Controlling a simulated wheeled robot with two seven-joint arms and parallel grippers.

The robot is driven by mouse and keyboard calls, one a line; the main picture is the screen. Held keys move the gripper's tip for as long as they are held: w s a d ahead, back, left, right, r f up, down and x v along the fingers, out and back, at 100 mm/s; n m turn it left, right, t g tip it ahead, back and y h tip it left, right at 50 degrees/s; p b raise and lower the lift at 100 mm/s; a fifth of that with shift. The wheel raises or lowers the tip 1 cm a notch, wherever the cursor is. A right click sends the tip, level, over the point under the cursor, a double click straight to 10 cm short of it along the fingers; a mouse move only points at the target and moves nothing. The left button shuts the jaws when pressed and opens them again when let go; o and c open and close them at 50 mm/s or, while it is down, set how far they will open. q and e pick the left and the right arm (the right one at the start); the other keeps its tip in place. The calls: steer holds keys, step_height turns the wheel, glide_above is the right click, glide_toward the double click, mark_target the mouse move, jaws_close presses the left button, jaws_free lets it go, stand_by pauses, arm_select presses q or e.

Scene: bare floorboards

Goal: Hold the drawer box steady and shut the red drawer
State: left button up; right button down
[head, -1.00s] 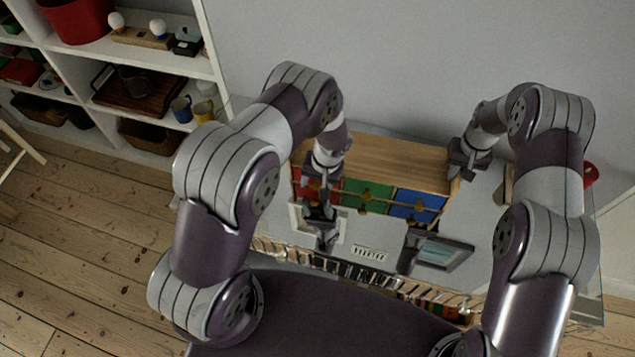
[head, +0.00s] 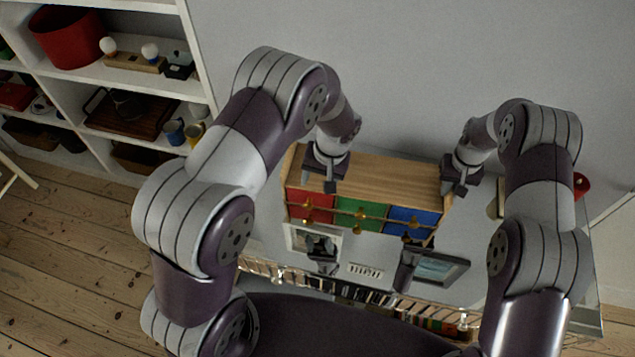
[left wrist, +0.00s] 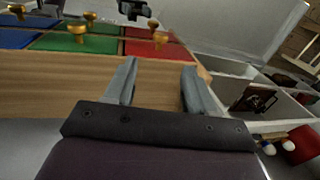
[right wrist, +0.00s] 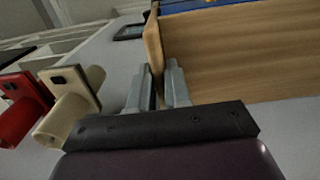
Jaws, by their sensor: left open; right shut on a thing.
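The red front looks about level with the green one; a small gap cannot be ruled out. My left gripper (head: 330,187) is open and empty over the box top, behind the red drawer; the left wrist view shows its spread fingers (left wrist: 160,70) pointing at the red front (left wrist: 145,48). My right gripper (head: 450,188) is shut on the box's right side wall (right wrist: 153,42).
White shelves (head: 90,80) stand at the left. In the right wrist view, cream (right wrist: 70,120) and red (right wrist: 20,110) objects sit beside my right gripper.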

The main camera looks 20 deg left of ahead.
steer(key=shift+s, duration=0.1)
steer(key=c, duration=1)
jaws_free()
